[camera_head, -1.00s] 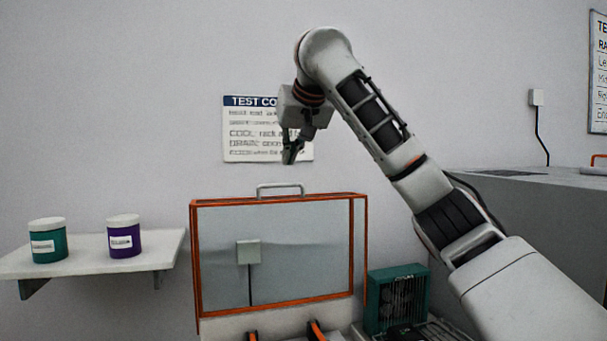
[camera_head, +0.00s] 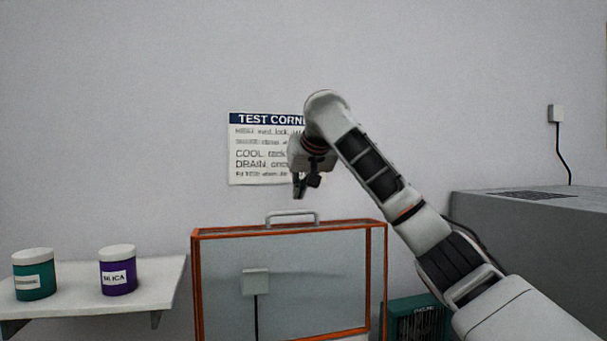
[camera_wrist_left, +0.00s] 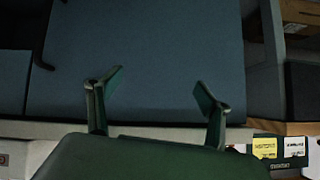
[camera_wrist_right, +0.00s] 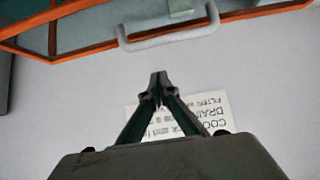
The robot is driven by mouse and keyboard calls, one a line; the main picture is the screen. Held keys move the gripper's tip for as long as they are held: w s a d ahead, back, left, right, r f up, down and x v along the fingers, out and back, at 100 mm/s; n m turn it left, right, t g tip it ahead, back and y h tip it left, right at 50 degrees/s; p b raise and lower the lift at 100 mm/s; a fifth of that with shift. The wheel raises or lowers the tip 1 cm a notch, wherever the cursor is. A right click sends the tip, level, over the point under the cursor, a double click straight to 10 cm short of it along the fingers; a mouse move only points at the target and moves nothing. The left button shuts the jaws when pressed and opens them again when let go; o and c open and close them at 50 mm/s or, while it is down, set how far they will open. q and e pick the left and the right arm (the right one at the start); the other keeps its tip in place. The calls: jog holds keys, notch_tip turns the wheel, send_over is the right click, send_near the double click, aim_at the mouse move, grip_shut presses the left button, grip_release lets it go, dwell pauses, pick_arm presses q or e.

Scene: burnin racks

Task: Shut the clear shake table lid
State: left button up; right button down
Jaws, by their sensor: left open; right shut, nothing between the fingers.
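The clear shake table lid (camera_head: 310,275) has an orange frame and stands raised, upright, in front of the wall in the head view. Its grey handle (camera_head: 292,214) is on the top edge. My right gripper (camera_head: 299,196) is shut and empty, just above the handle and apparently apart from it. In the right wrist view, the shut fingertips (camera_wrist_right: 158,76) point toward the handle (camera_wrist_right: 168,38) and the orange frame (camera_wrist_right: 80,8), with a gap between. My left gripper (camera_wrist_left: 155,85) is open and empty in its wrist view; it is not in the head view.
A shelf (camera_head: 160,285) at left holds a teal jar (camera_head: 34,275) and a purple jar (camera_head: 118,271). A teal fan unit (camera_head: 415,318) sits right of the lid. A grey cabinet (camera_head: 535,240) stands at right. A wall sign (camera_head: 260,150) hangs behind my right gripper.

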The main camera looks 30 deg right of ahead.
jog(key=shift+w+f, duration=0.1)
jog(key=shift+f, duration=0.3)
jog(key=shift+s+a+f, duration=0.1)
jog(key=shift+s+f, duration=0.25)
jog(key=shift+s, duration=0.25)
jog(key=shift+s+a+f, duration=0.1)
jog(key=shift+s+f, duration=0.2)
jog(key=shift+s, duration=0.25)
jog(key=shift+s+a+f, duration=0.15)
jog(key=shift+s+f, duration=0.1)
jog(key=shift+s+f, duration=0.1)
